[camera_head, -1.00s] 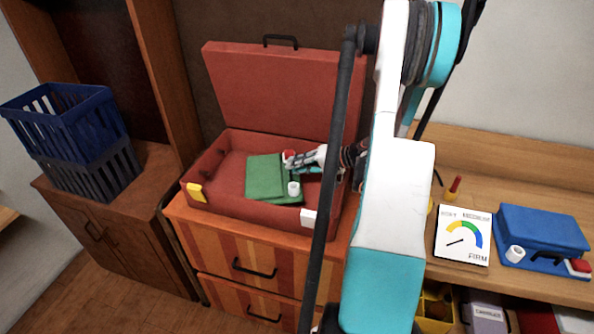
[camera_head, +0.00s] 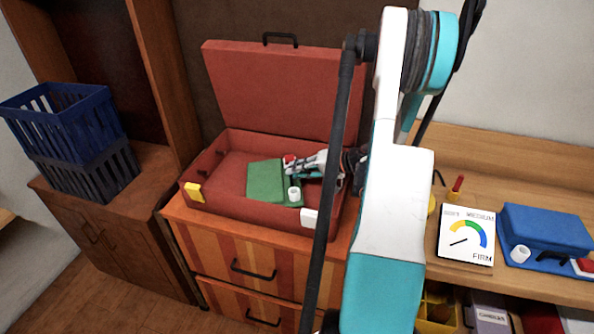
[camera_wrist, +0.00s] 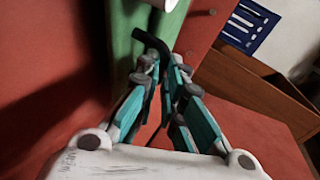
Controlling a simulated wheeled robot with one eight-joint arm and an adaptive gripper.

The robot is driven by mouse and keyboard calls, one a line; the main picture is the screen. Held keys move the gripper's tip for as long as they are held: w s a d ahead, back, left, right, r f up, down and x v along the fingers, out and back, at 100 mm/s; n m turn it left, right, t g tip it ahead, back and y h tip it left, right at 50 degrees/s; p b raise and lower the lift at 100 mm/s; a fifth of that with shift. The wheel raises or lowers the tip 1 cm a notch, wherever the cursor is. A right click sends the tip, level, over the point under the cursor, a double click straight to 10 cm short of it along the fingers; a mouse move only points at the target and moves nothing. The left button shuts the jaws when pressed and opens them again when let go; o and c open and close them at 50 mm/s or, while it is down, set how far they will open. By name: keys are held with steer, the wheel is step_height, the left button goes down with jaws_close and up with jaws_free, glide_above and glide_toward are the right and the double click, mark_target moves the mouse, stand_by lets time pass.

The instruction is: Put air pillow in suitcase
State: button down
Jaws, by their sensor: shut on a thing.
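The green air pillow (camera_head: 264,182) lies inside the open red suitcase (camera_head: 222,194), on its floor right of the middle. A white valve (camera_head: 294,193) and a small red part (camera_head: 289,159) show at its right side. My gripper (camera_head: 297,168) reaches in from the right, at the pillow's right edge. In the wrist view my gripper (camera_wrist: 162,72) is shut on a black curved piece (camera_wrist: 151,42) beside the green pillow (camera_wrist: 124,42). The piece seems to belong to the pillow, but their join is unclear. My arm hides the suitcase's right side.
The suitcase lid (camera_head: 275,90) stands open behind. The suitcase rests on a striped drawer cabinet (camera_head: 222,240). A blue basket (camera_head: 70,120) stands left.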

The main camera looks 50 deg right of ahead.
steer(key=c, duration=1.7)
jaws_free()
steer(key=shift+f, duration=0.15)
steer(key=shift+r+p, duration=0.45)
steer(key=p+v, duration=0.1)
steer(key=v, duration=0.5)
steer(key=p+v, duration=0.2)
steer(key=v, duration=0.4)
steer(key=shift+r, duration=0.25)
